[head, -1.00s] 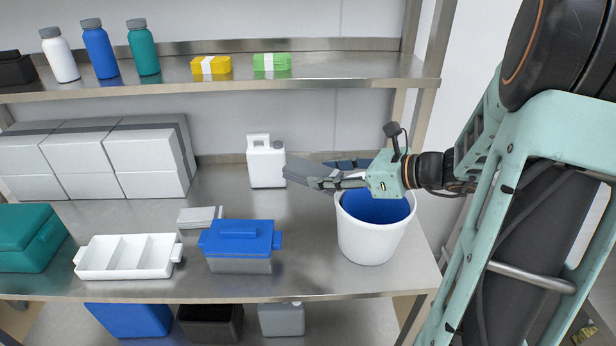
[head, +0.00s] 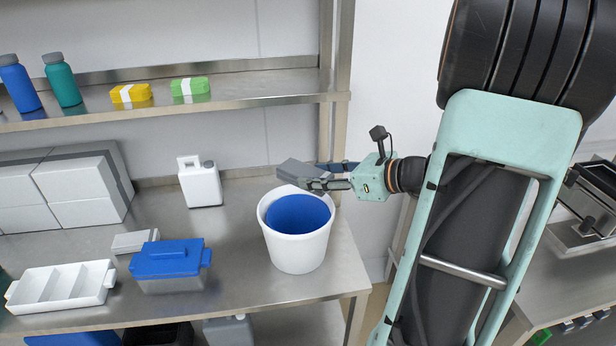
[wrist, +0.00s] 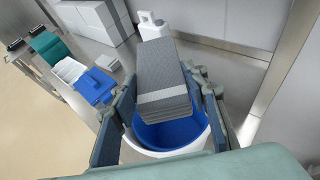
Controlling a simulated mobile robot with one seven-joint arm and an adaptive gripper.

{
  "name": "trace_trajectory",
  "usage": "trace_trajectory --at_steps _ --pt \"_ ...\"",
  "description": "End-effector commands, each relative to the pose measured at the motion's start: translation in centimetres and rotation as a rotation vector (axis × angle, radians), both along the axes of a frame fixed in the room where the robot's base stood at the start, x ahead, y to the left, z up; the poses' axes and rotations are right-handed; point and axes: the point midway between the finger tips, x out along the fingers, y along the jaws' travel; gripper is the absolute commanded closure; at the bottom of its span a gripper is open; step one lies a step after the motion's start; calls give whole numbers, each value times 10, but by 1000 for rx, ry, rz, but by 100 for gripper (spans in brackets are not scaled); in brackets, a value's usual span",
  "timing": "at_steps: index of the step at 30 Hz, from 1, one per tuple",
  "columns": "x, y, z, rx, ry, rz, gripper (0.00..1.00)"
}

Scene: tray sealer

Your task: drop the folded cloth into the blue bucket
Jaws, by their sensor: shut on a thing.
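My gripper (head: 325,178) is shut on the grey folded cloth (head: 300,172), which has a lighter band across it in the wrist view (wrist: 163,85). The cloth sticks out from the fingers. The bucket (head: 297,246) is white outside and blue inside, and stands upright near the right end of the bench. In the head view the cloth is above the bucket's far rim. In the wrist view the bucket (wrist: 160,152) shows below the cloth, which hides part of its opening. No contact between cloth and bucket is visible.
A white jug (head: 201,184) stands left of the bucket at the back. A blue-lidded box (head: 170,260), a small grey block (head: 134,240) and a white divided tray (head: 62,288) are farther left. A shelf (head: 240,92) runs above the bench, with a post (head: 337,130) at its right end.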

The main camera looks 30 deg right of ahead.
Motion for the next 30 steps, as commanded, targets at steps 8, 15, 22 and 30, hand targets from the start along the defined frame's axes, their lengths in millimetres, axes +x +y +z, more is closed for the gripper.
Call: trace_trajectory --at_steps 8,15,22,30 --pt "-1 -2 -14 1 -1 -4 83" --pt "0 -1 -42 1 -1 -4 83" --pt "0 -2 -59 1 -1 -4 83" --pt "0 -1 -59 1 -1 -4 83"
